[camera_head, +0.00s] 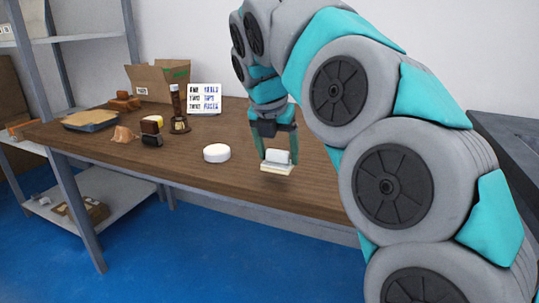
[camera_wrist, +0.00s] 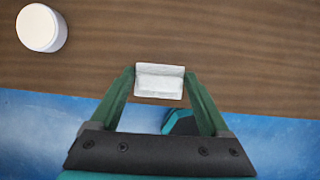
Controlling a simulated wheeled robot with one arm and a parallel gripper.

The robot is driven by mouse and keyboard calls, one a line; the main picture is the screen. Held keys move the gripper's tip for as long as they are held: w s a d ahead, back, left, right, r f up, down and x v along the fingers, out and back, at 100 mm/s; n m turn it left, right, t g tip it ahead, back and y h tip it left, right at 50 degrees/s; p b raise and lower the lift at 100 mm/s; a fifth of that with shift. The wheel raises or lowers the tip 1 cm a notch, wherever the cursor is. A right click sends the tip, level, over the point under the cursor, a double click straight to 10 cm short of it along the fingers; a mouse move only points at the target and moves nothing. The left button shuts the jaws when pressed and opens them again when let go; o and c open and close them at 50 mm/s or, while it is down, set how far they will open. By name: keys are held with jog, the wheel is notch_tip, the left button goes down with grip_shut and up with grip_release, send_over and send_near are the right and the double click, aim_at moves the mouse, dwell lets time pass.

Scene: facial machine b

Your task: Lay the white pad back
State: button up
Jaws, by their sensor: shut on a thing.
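The white pad (camera_head: 277,158) is a small white block with a paler yellowish lower layer, seen near the table's front edge. In the wrist view the white pad (camera_wrist: 159,80) sits between the two green fingertips. My gripper (camera_head: 279,152) points down and is shut on it. In the wrist view my gripper (camera_wrist: 159,84) has a finger against each side of the pad. I cannot tell whether the pad's underside touches the table. A round white container (camera_head: 217,153) stands on the table to the left of the pad, apart from it.
The wooden table (camera_head: 190,165) has free room around the pad. At its left and back are a dark tray (camera_head: 90,121), a brown bottle (camera_head: 178,110), small brown items, a cardboard box (camera_head: 158,82) and a printed card (camera_head: 204,98). The front edge is close to my gripper.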

aim_at(269, 156)
jog(key=shift+w+a+f, duration=0.1)
jog(key=shift+w+a, duration=0.2)
jog(key=shift+w, duration=0.55)
jog(key=shift+w+a+f, duration=0.1)
jog(key=shift+w+a, duration=0.25)
jog(key=shift+w, duration=0.45)
jog(key=shift+w+a, duration=0.3)
jog(key=shift+w, duration=0.55)
jog(key=shift+f, duration=1.65)
jog(key=o, duration=1.2)
jog(key=shift+c, duration=0.2)
